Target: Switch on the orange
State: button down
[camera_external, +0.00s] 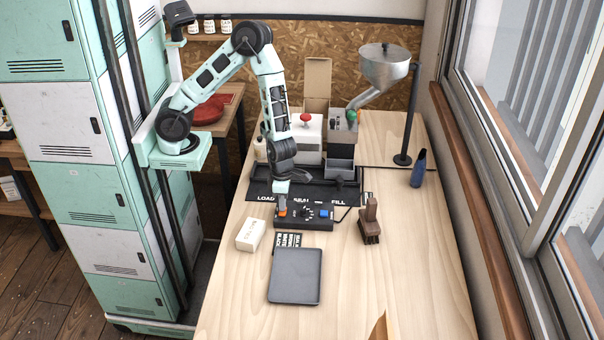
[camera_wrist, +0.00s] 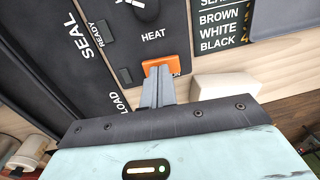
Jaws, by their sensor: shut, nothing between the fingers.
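The orange switch (camera_external: 282,213) sits at the left end of a black control box (camera_external: 305,224) on the wooden table. In the wrist view the orange switch (camera_wrist: 160,62) lies near the word HEAT, and its near edge is partly covered by my fingers. My gripper (camera_external: 281,202) points down over the left end of the box. In the wrist view my gripper (camera_wrist: 157,74) is shut and empty, with its fingertips at the switch. I cannot tell whether they touch it or whether the switch is on.
A blue button (camera_external: 323,213) is at the box's right end. A white block (camera_external: 250,235) stands left of the box, a brown stamp-like tool (camera_external: 370,221) right of it. A grey tray (camera_external: 295,276) lies in front. Behind is a machine with a red knob (camera_external: 306,118).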

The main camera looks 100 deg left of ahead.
jog(key=shift+r+p, duration=0.7)
jog(key=shift+p, duration=0.05)
notch_tip(320, 180, up, 12)
jog(key=a+p, duration=0.2)
jog(key=p, duration=0.3)
jog(key=shift+r, duration=0.25)
jog(key=d+b, duration=0.1)
jog(key=b, duration=0.2)
jog(key=shift+d, duration=0.25)
